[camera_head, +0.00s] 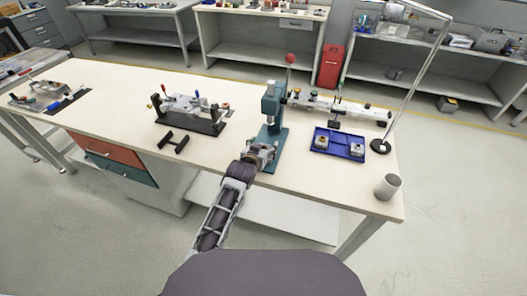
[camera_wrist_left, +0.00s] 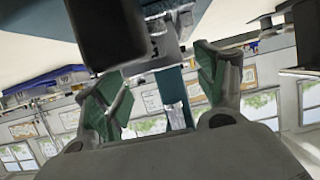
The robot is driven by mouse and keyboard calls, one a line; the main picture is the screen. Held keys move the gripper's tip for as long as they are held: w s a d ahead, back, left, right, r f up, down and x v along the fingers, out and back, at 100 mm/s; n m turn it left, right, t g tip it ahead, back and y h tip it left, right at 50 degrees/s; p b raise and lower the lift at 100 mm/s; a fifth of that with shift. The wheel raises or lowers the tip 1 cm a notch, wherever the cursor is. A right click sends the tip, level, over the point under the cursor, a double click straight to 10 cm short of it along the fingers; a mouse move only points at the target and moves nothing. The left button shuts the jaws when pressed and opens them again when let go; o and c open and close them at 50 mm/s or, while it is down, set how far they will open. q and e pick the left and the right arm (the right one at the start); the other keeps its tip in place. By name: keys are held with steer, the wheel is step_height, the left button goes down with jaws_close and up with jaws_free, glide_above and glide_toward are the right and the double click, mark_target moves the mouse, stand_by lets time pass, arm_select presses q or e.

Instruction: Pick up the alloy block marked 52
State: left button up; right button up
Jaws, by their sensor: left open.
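A blue tray (camera_head: 338,153) lies on the right part of the workbench. Two small metallic blocks with yellowish marks sit in it, a left block (camera_head: 322,144) and a right block (camera_head: 355,150). No number 52 can be read on either. My left gripper (camera_head: 262,152) is at the front of the teal press, left of the tray and apart from it. In the left wrist view its two green-padded fingers (camera_wrist_left: 165,88) are spread, with the teal press column behind them. I see nothing clearly held. My right gripper is not in view.
The teal press (camera_head: 270,105) stands close to my left gripper. A lamp with a thin arm (camera_head: 410,85) stands right of the tray, and a grey cup (camera_head: 387,187) is at the front right corner. A fixture (camera_head: 190,115) stands left.

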arm_select(q)
steer(key=shift+w+d+f, duration=0.1)
steer(key=shift+w+f, duration=0.05)
steer(key=shift+w, duration=0.1)
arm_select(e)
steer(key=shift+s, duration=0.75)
